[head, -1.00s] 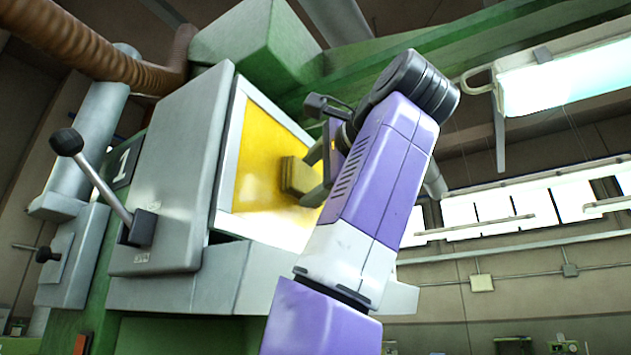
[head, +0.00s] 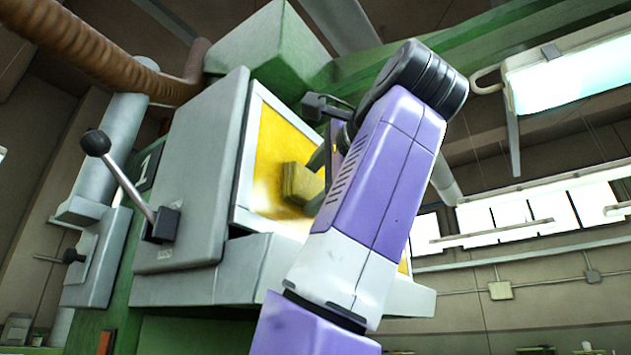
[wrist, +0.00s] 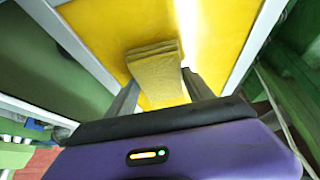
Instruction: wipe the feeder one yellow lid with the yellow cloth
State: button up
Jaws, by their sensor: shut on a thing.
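The yellow lid (head: 278,150) is a slanted yellow panel in a light grey frame on the machine marked 1. It also fills the upper middle of the wrist view (wrist: 105,30). Brownish smudges show on the lid around the cloth in the head view. The folded yellow cloth (head: 299,184) is against the lid's face or very close to it; I cannot tell how firmly it touches. My gripper (head: 320,180) is shut on the cloth, which sticks out beyond the fingers in the wrist view (wrist: 156,72). My arm hides the lid's right part in the head view.
A grey housing (head: 195,170) with a black-knobbed lever (head: 125,175) stands left of the lid. A brown ribbed hose (head: 110,55) runs above it. Green machine beams (head: 268,50) lie above the lid. A lit lamp (head: 570,75) hangs at upper right.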

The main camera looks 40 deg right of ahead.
jog(key=w+d+p, duration=0.5)
jog(key=d+p, duration=0.1)
jog(key=d, duration=0.8)
jog(key=shift+w+f, duration=0.15)
jog(key=shift+w, duration=0.05)
dwell(1.2)
jog(key=shift+d, duration=0.1)
jog(key=s+d+b, duration=0.1)
jog(key=s+d, duration=0.1)
jog(key=s, duration=0.3)
jog(key=shift+s, duration=0.35)
jog(key=shift+s+d, duration=0.1)
jog(key=s, duration=0.1)
jog(key=s+d+b, duration=0.1)
jog(key=shift+s, duration=0.3)
dwell(0.3)
